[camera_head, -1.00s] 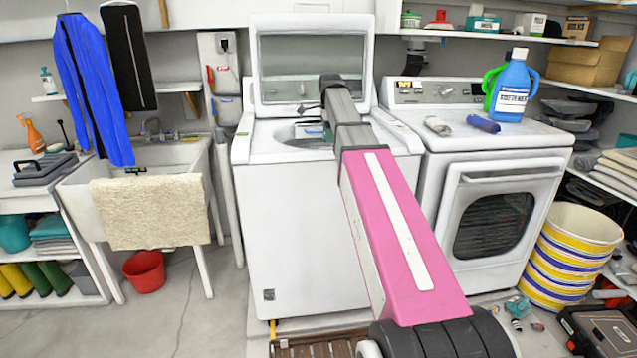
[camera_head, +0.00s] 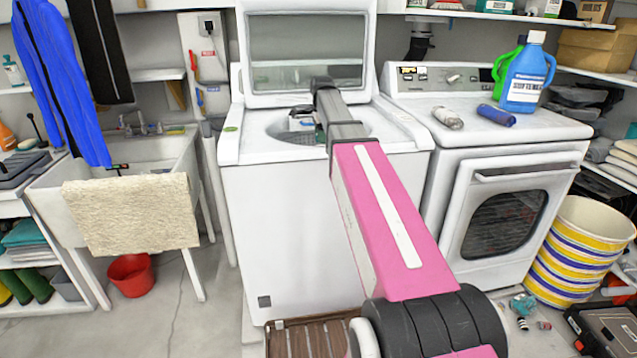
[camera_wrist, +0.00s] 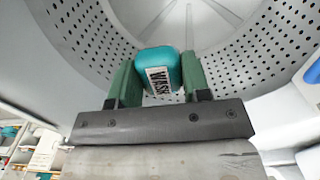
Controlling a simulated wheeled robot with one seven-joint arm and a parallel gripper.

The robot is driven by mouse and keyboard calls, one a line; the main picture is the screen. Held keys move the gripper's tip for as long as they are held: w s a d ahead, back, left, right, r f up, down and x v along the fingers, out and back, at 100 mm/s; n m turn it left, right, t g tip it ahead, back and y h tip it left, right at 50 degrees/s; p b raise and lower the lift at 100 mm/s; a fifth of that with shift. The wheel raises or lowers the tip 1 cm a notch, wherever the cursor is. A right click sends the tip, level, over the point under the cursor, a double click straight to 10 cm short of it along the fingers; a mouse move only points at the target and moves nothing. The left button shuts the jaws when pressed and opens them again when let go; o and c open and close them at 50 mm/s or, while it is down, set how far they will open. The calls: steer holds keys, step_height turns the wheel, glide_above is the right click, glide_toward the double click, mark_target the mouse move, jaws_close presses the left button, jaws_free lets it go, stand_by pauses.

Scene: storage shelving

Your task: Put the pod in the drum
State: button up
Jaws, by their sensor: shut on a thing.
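The pod (camera_wrist: 162,62) is a small teal block with a white label reading "WASH", seen in the wrist view. My gripper (camera_wrist: 158,70) is shut on it, with a green finger on each side. Behind the pod is the drum (camera_wrist: 238,85), a grey bowl with a perforated wall. In the head view the drum (camera_head: 282,130) shows through the round top opening of the white washer (camera_head: 290,220), whose lid (camera_head: 306,50) stands open. My gripper (camera_head: 303,122) is at that opening, partly hidden by my arm; how deep the pod sits is hard to tell.
The raised lid stands behind my arm. A dryer (camera_head: 500,190) at the right carries a blue jug (camera_head: 524,80) and two small rolls. A sink (camera_head: 150,160) with a beige towel (camera_head: 130,213) is at the left. A wooden slatted mat (camera_head: 310,340) lies before the washer.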

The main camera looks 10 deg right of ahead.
step_height(320, 180, down, 10)
stand_by(0.6)
steer(key=shift+f, duration=0.4)
steer(key=shift+f, duration=0.2)
steer(key=o, duration=1)
steer(key=shift+c, duration=0.2)
step_height(320, 180, up, 13)
steer(key=shift+r, duration=0.1)
